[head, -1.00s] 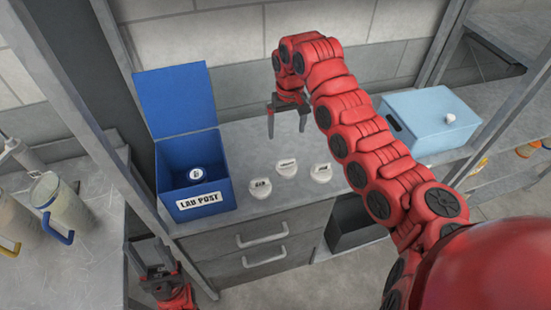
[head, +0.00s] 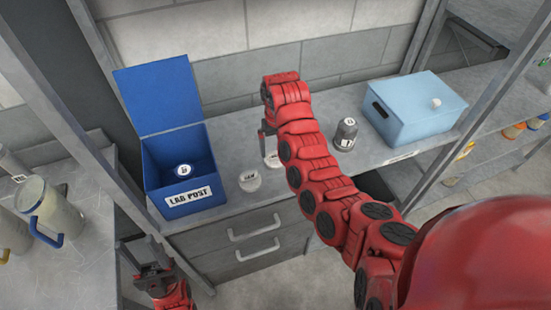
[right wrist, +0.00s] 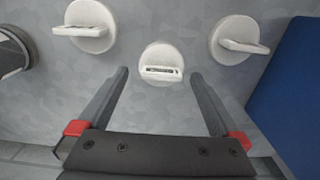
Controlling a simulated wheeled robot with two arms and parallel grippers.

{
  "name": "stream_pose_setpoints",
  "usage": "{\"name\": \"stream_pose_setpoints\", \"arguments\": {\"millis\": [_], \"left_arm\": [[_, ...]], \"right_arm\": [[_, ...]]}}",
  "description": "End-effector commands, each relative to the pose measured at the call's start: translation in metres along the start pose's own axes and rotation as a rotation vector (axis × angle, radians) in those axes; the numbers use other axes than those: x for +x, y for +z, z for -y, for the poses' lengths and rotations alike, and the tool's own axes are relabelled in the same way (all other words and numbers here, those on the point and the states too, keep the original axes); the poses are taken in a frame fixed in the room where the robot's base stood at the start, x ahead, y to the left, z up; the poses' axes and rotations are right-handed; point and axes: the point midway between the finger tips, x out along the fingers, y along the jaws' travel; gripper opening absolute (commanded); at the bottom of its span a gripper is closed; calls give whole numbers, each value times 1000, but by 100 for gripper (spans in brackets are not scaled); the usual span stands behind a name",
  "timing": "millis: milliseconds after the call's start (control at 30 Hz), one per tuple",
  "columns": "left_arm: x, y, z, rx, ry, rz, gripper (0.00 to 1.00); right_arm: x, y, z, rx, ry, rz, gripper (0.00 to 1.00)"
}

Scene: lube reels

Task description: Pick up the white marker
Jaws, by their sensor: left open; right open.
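Three white round markers with raised, labelled tabs stand on the grey counter. In the right wrist view they are the left marker (right wrist: 85,36), the middle marker (right wrist: 162,68) and the right marker (right wrist: 240,41). In the head view I see one marker (head: 249,181) clearly and part of another (head: 272,160); my right arm hides the rest. My right gripper (right wrist: 160,74) is open, its fingers pointing toward the middle marker, which shows between the tips, not gripped. In the head view one finger of it shows (head: 265,142). My left gripper (head: 139,245) is open and empty, low at the left.
A blue open box labelled LAB POST (head: 185,200) stands left of the markers, with a round white-topped item (head: 184,170) inside. A dark grey bottle (head: 346,134) and a light blue box (head: 420,115) stand to the right. Mugs (head: 45,213) stand on the left bench.

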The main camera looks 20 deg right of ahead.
Motion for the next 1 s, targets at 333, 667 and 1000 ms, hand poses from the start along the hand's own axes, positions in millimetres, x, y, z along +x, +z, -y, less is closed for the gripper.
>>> {"name": "stream_pose_setpoints", "arguments": {"millis": [333, 667, 1000], "left_arm": [[21, -4, 1, 0, 0, 0, 50], [27, -4, 1, 0, 0, 0, 50], [26, -4, 1, 0, 0, 0, 50]], "right_arm": [[28, -6, 2, -3, -1, 7, 100], [53, -6, 2, -1, -2, 2, 100], [53, -7, 2, -1, -2, 1, 71]]}}
